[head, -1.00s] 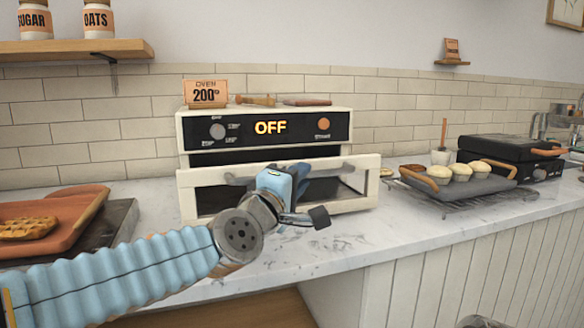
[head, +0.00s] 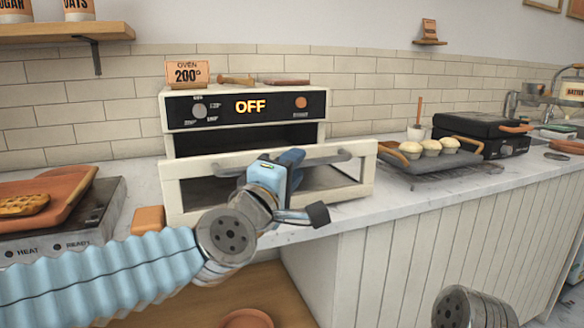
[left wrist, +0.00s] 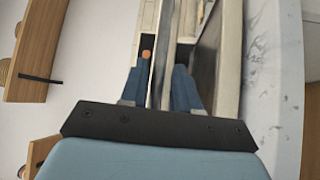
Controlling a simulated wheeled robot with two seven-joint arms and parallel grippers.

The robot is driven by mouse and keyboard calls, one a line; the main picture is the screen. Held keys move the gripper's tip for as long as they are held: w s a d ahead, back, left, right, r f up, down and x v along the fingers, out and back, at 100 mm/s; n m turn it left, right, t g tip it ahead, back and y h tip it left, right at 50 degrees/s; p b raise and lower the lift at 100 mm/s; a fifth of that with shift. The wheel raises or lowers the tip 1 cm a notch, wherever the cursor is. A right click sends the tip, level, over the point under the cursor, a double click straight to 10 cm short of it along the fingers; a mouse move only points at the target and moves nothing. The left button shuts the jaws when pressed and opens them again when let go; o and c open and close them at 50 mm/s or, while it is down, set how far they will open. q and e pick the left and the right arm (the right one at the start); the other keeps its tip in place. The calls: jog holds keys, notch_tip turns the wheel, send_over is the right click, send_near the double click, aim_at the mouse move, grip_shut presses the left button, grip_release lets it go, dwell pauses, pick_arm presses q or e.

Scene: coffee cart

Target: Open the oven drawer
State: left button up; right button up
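The white oven (head: 325,128) stands on the counter with a black panel reading OFF. Its drawer (head: 368,160), with a windowed white front and a grey bar handle (head: 338,156), stands pulled out from the body, leaving a dark gap above. My left gripper (head: 291,159) is at the middle of the handle, partly covering the drawer front. In the left wrist view its two blue fingers (left wrist: 163,88) lie on either side of the grey bar, closed around it. My right gripper is out of view.
A tray with muffins (head: 450,157) and a black grill (head: 470,128) stand right of the oven. An orange tray with a waffle (head: 70,205) is at left. An orange block (head: 148,219) sits near the drawer's left side. The counter's front edge is close.

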pick_arm(q)
jog(key=shift+o, duration=0.6)
jog(key=v, duration=1.3)
jog(key=shift+s+b, duration=0.35)
jog(key=shift+b, duration=0.1)
jog(key=shift+a, duration=0.15)
